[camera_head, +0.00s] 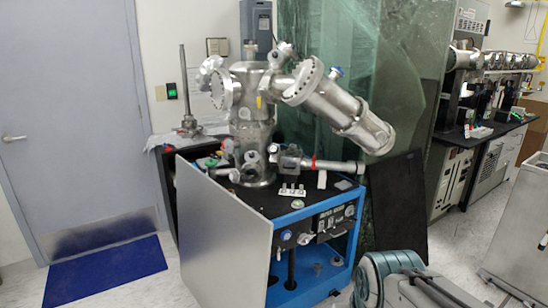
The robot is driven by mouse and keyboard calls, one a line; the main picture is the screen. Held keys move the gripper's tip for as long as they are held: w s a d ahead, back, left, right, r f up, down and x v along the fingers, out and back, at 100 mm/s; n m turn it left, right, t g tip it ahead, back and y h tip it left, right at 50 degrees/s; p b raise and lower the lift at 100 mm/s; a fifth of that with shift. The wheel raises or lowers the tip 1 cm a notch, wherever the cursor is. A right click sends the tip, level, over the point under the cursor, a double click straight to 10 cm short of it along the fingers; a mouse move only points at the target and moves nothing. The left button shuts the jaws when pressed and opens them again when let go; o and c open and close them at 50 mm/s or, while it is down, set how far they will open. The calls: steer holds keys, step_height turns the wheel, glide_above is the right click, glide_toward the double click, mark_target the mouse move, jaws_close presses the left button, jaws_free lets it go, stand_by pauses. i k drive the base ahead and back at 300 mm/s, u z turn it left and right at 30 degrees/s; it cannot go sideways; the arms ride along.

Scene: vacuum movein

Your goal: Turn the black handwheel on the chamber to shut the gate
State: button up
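The steel vacuum chamber (252,127) stands upright on a blue-framed cart with a black top. Flanged ports branch from its upper part, and a thick steel cylinder (345,113) slopes down to the right. I cannot clearly make out the black handwheel. Small dark and coloured fittings crowd the chamber's lower part, including a dark block (290,156) at the base of a horizontal steel tube (335,166). The gate and its position cannot be told. My gripper is not in view.
A grey panel (228,241) covers the cart's left front; the blue frame (312,283) is open on the right. A black panel (398,208) leans right of it. A grey-teal ribbed shape (383,272) fills the bottom edge, possibly mine. Floor by the blue mat (108,272) is clear.

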mark_target(273, 149)
steer(key=u, duration=0.7)
steer(key=i, duration=1.65)
steer(key=z, duration=0.45)
